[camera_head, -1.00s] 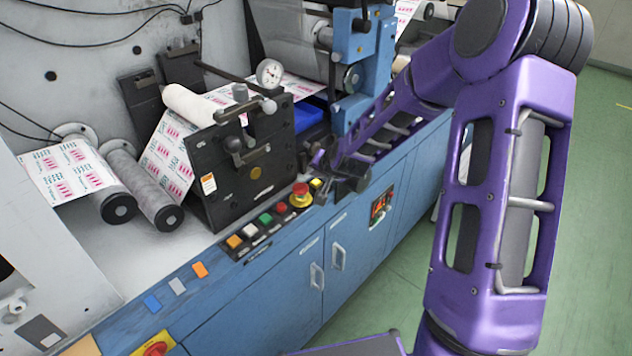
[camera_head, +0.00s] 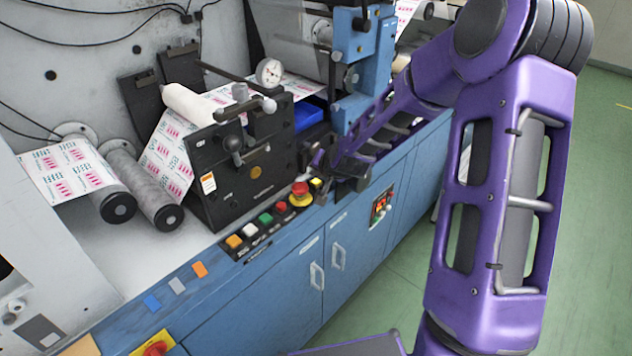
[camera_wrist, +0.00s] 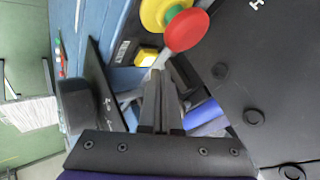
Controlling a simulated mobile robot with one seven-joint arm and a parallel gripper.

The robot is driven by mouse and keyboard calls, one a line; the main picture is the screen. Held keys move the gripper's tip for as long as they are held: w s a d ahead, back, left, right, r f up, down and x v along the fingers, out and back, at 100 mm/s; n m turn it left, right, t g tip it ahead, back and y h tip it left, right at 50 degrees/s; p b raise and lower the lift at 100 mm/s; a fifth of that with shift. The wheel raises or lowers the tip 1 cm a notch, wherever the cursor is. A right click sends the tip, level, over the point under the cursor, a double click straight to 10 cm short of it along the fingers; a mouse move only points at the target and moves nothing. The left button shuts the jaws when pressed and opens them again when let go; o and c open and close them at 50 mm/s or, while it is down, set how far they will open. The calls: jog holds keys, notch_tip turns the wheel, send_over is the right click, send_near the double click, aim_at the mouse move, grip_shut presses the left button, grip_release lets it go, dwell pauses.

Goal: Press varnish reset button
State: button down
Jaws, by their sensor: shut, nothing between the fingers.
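A row of push-buttons lies on the blue machine's front ledge. It has an orange button (camera_head: 234,241), a white button (camera_head: 250,229), a green button (camera_head: 266,218) and a small red button (camera_head: 281,207). A red mushroom button (camera_head: 300,189) on a yellow base and a small yellow button (camera_head: 316,183) stand at its right end. The labels are too small to read, so I cannot tell which is varnish reset. My gripper (camera_head: 321,194) is shut and empty by the yellow button. In the wrist view its fingertips (camera_wrist: 160,72) point at the yellow button (camera_wrist: 146,56); contact is unclear.
The mushroom button (camera_wrist: 186,30) is close beside my fingertips. A black unit with a pressure gauge (camera_head: 269,72) rises behind the buttons. The green floor (camera_head: 375,300) in front is clear.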

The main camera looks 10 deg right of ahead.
aim_at(317, 184)
jog(key=shift+f+b, duration=0.3)
jog(key=shift+f, duration=0.05)
jog(key=shift+f+b, duration=0.5)
jog(key=shift+f, duration=0.05)
dwell(0.6)
jog(key=shift+r, duration=0.1)
jog(key=shift+r+p, duration=0.6)
jog(key=shift+r, duration=0.25)
jog(key=shift+r+p, duration=1.65)
jog(key=shift+r, duration=0.9)
